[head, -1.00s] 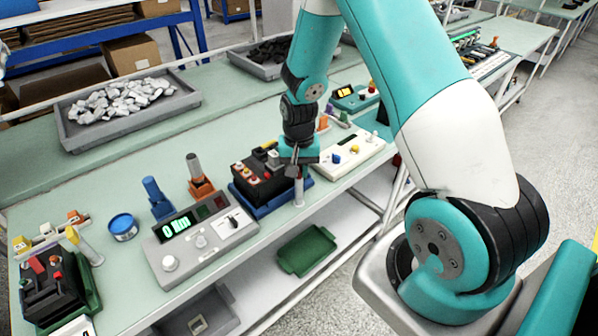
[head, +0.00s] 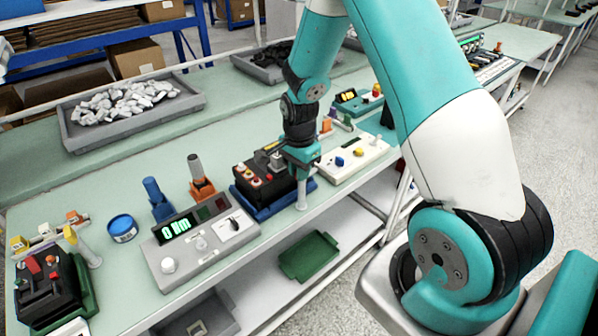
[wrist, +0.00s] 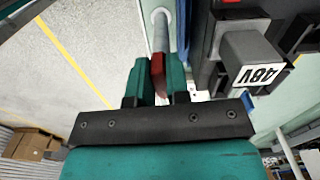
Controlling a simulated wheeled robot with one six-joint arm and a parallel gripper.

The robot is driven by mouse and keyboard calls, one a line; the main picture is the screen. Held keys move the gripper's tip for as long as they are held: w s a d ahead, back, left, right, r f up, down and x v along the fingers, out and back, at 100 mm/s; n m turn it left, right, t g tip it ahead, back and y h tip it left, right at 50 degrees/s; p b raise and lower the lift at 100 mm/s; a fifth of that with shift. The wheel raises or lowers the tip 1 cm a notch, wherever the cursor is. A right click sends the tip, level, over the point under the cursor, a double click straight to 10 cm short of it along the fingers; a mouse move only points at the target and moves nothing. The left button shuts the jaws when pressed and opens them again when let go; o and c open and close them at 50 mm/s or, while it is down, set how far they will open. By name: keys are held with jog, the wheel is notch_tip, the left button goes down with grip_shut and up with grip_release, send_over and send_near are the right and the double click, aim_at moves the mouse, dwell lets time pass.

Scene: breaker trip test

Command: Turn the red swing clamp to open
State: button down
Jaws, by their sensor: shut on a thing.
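The red swing clamp (wrist: 158,72) shows in the wrist view as a red piece at the end of a grey post (wrist: 161,32). My gripper (wrist: 157,84) is shut on it, one teal finger on each side. In the head view my gripper (head: 302,160) hides the clamp and points down at the right end of the black breaker (head: 262,176), which sits in a blue base (head: 262,206). The post (head: 301,194) stands at the bench edge just below my gripper. In the wrist view the breaker's grey block labelled 48V (wrist: 252,60) is close on the right.
A grey meter box (head: 203,238), an orange-based handle (head: 200,185) and a blue handle (head: 157,203) stand left of the breaker. A white control box (head: 352,163) is close on the right. A green tray (head: 309,256) lies on the shelf below.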

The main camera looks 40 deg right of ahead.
jog(key=shift+m, duration=0.5)
jog(key=c, duration=1.1)
grip_release()
jog(key=shift+r, duration=0.1)
notch_tip(320, 180, up, 17)
jog(key=b, duration=0.2)
jog(key=shift+r+b, duration=0.15)
jog(key=shift+b, duration=0.25)
